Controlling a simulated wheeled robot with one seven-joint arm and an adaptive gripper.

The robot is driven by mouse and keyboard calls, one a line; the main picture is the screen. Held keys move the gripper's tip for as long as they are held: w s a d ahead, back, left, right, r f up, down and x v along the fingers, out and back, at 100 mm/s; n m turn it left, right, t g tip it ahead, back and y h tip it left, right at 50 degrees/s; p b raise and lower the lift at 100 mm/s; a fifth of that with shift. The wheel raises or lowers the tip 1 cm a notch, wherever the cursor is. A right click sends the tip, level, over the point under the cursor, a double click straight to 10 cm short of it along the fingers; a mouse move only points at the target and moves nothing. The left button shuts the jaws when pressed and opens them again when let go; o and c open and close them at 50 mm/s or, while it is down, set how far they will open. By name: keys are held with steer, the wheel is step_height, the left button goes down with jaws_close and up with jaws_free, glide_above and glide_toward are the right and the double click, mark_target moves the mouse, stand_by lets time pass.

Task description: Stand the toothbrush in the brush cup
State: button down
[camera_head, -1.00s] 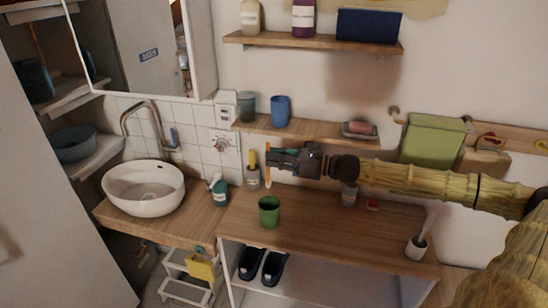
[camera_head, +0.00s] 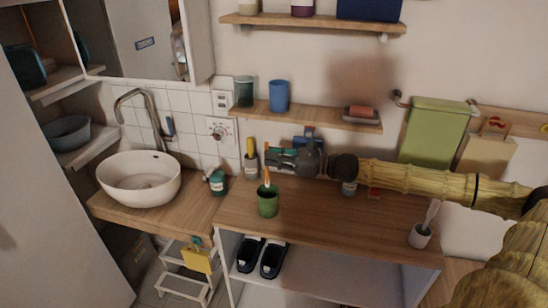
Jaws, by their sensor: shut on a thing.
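My gripper (camera_head: 270,158) is shut on a thin orange toothbrush (camera_head: 267,177), held upright above the wooden counter. The green cup (camera_head: 268,205) stands upright on the counter directly below my gripper. The toothbrush's lower end meets the cup's mouth in the picture. I cannot tell whether it is inside the rim or just behind it. The gripper's fingers hide the toothbrush's upper part.
A holder with a yellow-topped item (camera_head: 251,165) stands close behind and left. A teal bottle (camera_head: 217,182) is beside the sink (camera_head: 139,180). A small cup with a white brush (camera_head: 420,236) stands at right. A shelf with a blue cup (camera_head: 279,96) hangs above. The counter's middle front is clear.

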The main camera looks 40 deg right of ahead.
mark_target(269, 177)
step_height(269, 177, down, 8)
steer(key=b, duration=0.7)
stand_by(0.3)
steer(key=c, duration=1.4)
jaws_free()
steer(key=shift+s+d, duration=0.1)
steer(key=shift+s, duration=0.05)
steer(key=shift+v, duration=5.85)
steer(key=shift+d, duration=0.1)
